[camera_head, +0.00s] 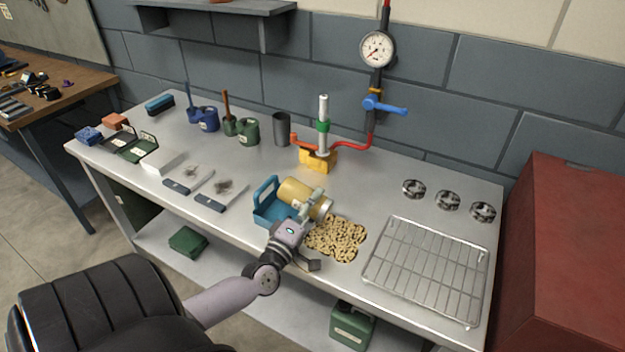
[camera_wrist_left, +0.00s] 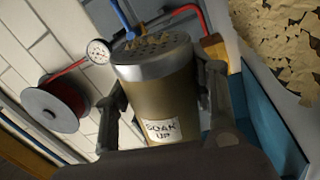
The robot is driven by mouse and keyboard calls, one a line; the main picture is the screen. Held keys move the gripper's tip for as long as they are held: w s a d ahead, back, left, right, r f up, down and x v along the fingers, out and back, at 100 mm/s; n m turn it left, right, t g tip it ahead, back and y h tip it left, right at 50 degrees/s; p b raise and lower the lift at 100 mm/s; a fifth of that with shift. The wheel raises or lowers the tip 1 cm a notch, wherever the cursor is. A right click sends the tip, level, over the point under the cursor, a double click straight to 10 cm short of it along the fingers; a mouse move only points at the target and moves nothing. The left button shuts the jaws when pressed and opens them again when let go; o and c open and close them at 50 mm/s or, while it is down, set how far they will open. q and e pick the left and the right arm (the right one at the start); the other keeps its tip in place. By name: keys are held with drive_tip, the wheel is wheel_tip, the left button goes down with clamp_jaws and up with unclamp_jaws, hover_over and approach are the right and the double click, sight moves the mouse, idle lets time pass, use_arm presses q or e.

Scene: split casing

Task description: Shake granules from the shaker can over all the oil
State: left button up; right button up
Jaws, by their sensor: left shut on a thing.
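The shaker can (camera_head: 299,194) is yellow with a silver lid and lies tilted above the bench, its lid toward the lower right. In the left wrist view the can (camera_wrist_left: 158,100) shows a perforated lid and a "SOAK UP" label. My left gripper (camera_head: 308,217) is shut around the can. A patch of tan granules (camera_head: 338,240) lies on the bench just right of and below the lid. In the left wrist view the granules (camera_wrist_left: 278,38) show small darker gaps. No clearly bare oil shows; any under the can or gripper is hidden. My right gripper is not in view.
A blue dustpan-like tray (camera_head: 266,208) stands directly left of the can. A wire rack (camera_head: 425,268) lies to the right of the granules, with three round metal parts (camera_head: 447,200) behind it. A yellow-based stand (camera_head: 318,158) with red pipe is behind. Scrapers (camera_head: 222,196) lie left.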

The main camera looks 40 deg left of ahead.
use_arm(q)
drive_tip(key=shift+r, duration=0.1)
wheel_tip(320, 180, up, 10)
drive_tip(key=p, duration=1)
drive_tip(key=shift+r, duration=0.1)
drive_tip(key=n, duration=0.2)
drive_tip(key=r+n+y, duration=0.1)
drive_tip(key=n, duration=0.2)
drive_tip(key=shift+r+p, duration=0.2)
drive_tip(key=shift+p, duration=0.1)
drive_tip(key=n, duration=0.1)
drive_tip(key=n+y, duration=0.1)
drive_tip(key=n, duration=0.1)
drive_tip(key=shift+r+g, duration=0.3)
drive_tip(key=shift+r+n+p, duration=0.3)
drive_tip(key=shift+n+p, duration=0.2)
drive_tip(key=shift+n, duration=0.4)
wheel_tip(320, 180, up, 3)
drive_tip(key=n+g+p, duration=0.1)
drive_tip(key=n+p, duration=0.1)
drive_tip(key=n, duration=0.4)
drive_tip(key=n+g+y+p, duration=0.1)
drive_tip(key=n+p, duration=0.1)
drive_tip(key=n, duration=0.5)
drive_tip(key=shift+p, duration=0.3)
